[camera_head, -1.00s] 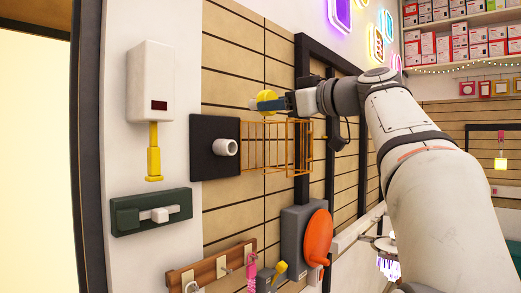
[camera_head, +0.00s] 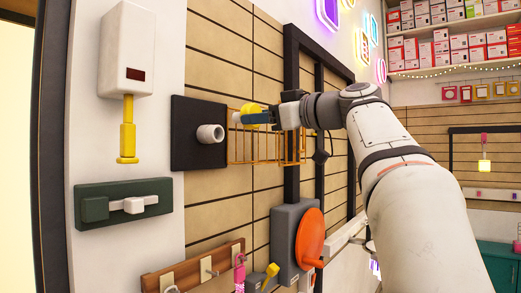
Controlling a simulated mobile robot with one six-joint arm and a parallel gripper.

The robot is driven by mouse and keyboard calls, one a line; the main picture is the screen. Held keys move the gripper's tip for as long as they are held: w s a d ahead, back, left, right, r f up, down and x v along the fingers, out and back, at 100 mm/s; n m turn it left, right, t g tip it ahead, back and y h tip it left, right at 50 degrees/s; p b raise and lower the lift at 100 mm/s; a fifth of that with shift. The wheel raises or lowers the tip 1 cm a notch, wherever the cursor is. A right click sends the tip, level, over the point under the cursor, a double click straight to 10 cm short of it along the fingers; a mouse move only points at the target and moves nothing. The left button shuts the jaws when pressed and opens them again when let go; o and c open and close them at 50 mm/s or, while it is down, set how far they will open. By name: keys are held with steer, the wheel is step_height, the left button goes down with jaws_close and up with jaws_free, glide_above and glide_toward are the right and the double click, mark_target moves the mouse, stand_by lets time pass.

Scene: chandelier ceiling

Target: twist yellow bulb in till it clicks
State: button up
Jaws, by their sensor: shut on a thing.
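The yellow bulb (camera_head: 254,117) is in my gripper (camera_head: 264,115), with a small pale end pointing left. My gripper is shut on it; the dark fingers partly cover its right side. A white tube-shaped socket (camera_head: 210,133) sticks out from a black square plate (camera_head: 186,150) on the slatted wall. In the picture, the bulb is to the right of and slightly higher than the socket's open end, with a gap between them. The depth between them is hard to judge.
An orange wire basket (camera_head: 268,148) hangs behind and below the bulb. A white box with a yellow handle (camera_head: 128,140) and a green switch plate (camera_head: 95,210) are at left. An orange disc (camera_head: 310,238) on a grey box sits below my arm.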

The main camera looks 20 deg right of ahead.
step_height(320, 180, down, 2)
steer(key=shift+s+f+b, duration=0.15)
steer(key=shift+b, duration=0.45)
steer(key=w+a+m+p, duration=0.1)
steer(key=w+a+p, duration=0.3)
steer(key=w, duration=0.2)
steer(key=shift+a+f+p, duration=0.2)
steer(key=shift+f+p, duration=0.1)
steer(key=shift+f, duration=0.1)
steer(key=m+p, duration=0.2)
steer(key=p, duration=0.1)
stand_by(0.4)
steer(key=m+p, duration=0.2)
steer(key=m, duration=0.8)
steer(key=shift+f, duration=0.1)
